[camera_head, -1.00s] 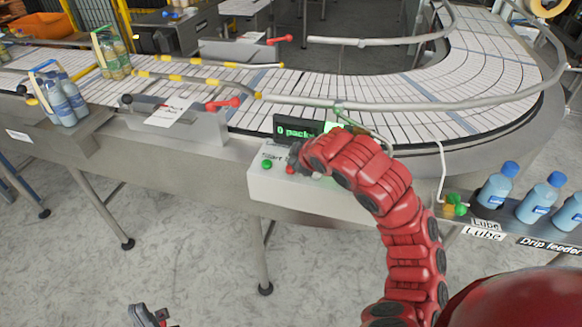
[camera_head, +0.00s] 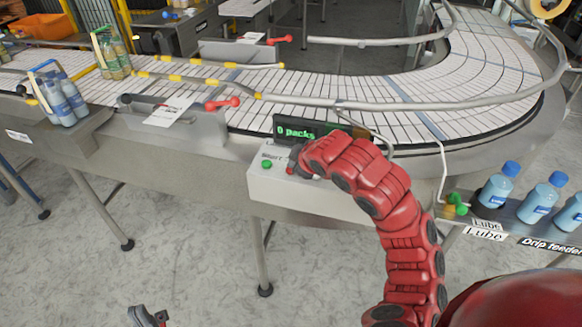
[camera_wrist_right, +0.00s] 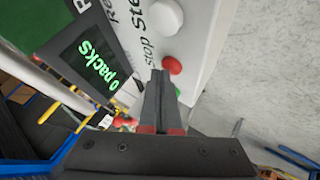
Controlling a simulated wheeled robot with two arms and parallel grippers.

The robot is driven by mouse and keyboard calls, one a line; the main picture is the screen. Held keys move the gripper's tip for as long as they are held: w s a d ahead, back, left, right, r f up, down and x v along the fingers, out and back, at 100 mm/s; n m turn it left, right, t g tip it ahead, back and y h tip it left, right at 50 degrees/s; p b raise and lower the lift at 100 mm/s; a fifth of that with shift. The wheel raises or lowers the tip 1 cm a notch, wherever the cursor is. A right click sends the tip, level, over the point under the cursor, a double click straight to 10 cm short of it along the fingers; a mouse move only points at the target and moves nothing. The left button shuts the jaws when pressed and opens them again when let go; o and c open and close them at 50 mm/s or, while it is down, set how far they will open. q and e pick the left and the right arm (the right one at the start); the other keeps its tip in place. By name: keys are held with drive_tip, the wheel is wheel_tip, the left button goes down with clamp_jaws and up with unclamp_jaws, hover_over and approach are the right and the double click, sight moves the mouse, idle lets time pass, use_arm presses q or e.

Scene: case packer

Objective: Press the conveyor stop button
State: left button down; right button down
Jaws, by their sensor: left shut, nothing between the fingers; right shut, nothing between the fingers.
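The white control box (camera_head: 310,195) is on the front of the conveyor frame. Its red stop button (camera_wrist_right: 172,65) shows in the right wrist view beside my right gripper's fingertips (camera_wrist_right: 161,74), near "Stop" lettering. A green button (camera_head: 266,164) is to its left in the head view. My right gripper (camera_head: 292,162) is shut and empty, at the top of the box by the red button. I cannot tell whether the tips touch it. My left gripper (camera_head: 148,318) is shut and empty, low over the floor.
A display (camera_head: 297,130) reading "0 packs" stands behind the box. Blue bottles (camera_head: 540,196) stand on a shelf at the right. A white round button (camera_wrist_right: 165,16) is past the red one.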

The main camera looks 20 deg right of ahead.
drive_tip(key=shift+r, duration=0.1)
idle(0.3)
drive_tip(key=shift+r+p, duration=0.35)
drive_tip(key=shift+r, duration=0.45)
drive_tip(key=shift+r+p, duration=0.55)
drive_tip(key=shift+r, duration=2)
drive_tip(key=shift+f, duration=0.1)
